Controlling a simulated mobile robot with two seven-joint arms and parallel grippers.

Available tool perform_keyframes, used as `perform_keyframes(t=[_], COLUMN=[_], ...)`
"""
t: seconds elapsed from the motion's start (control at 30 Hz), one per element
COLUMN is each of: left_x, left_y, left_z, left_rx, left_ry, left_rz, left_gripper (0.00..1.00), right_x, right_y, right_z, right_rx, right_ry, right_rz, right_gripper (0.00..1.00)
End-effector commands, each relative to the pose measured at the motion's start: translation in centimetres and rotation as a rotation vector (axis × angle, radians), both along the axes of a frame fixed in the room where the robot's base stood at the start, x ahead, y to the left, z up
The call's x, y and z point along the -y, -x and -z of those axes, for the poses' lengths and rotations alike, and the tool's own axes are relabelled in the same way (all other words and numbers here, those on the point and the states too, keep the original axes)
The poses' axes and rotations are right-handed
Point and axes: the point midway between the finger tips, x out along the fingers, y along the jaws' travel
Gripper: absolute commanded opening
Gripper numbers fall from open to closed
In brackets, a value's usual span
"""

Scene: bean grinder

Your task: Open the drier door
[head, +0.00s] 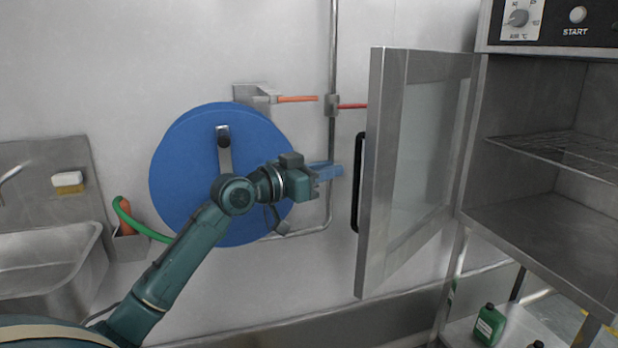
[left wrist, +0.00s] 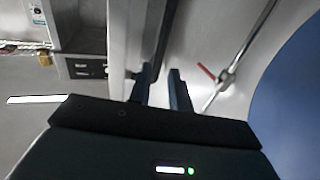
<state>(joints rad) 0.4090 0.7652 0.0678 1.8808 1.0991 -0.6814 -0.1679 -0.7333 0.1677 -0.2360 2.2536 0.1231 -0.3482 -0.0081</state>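The drier door (head: 415,170) stands swung wide open in the head view, with its glass pane and steel frame facing the open drier (head: 560,150). Its black vertical handle (head: 357,182) is on the outer face, toward my left gripper (head: 328,171). The left gripper is to the left of the handle, its blue fingers pointing at it with a small gap. In the left wrist view the two fingers (left wrist: 164,90) are apart with nothing visible between them, and the door edge (left wrist: 125,45) is beside them. My right gripper is not in view.
A blue hose reel (head: 190,165) on the wall is behind my left arm. A steel sink (head: 45,255) is at the left. The drier holds a wire rack (head: 565,148). A green bottle (head: 489,324) stands on the shelf below. A wall pipe (head: 332,60) runs behind the gripper.

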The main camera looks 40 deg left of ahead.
Motion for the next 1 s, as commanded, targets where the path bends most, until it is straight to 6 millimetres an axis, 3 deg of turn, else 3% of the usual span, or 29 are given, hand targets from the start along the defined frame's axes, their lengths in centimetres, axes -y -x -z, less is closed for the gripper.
perform_keyframes(t=[0.1, 0.3, 0.67, 0.77, 0.87, 1.0], left_x=[-0.7, -1.5, -1.6, -1.5, -1.0, 1.1], left_y=[2.1, 3.9, 4.4, 4.3, 4.1, 4.2], left_z=[0.3, 0.1, 0.0, 0.0, 0.0, 0.5], left_rx=[-0.003, -0.001, 0.0, 0.008, 0.052, 0.203], left_ry=[-0.003, 0.0, 0.001, -0.027, -0.179, -0.608], left_rz=[-0.001, -0.001, 0.0, -0.006, -0.031, -0.05], left_gripper=[0.2, 0.2, 0.2, 0.12, 0.03, 0.0], right_x=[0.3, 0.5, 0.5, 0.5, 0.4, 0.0], right_y=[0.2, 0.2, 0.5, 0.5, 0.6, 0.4], right_z=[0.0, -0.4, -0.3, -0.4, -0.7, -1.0], right_rx=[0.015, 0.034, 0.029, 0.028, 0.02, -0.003], right_ry=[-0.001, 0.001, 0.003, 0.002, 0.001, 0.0], right_rz=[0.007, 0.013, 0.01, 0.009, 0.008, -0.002], right_gripper=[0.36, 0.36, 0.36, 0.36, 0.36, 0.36])
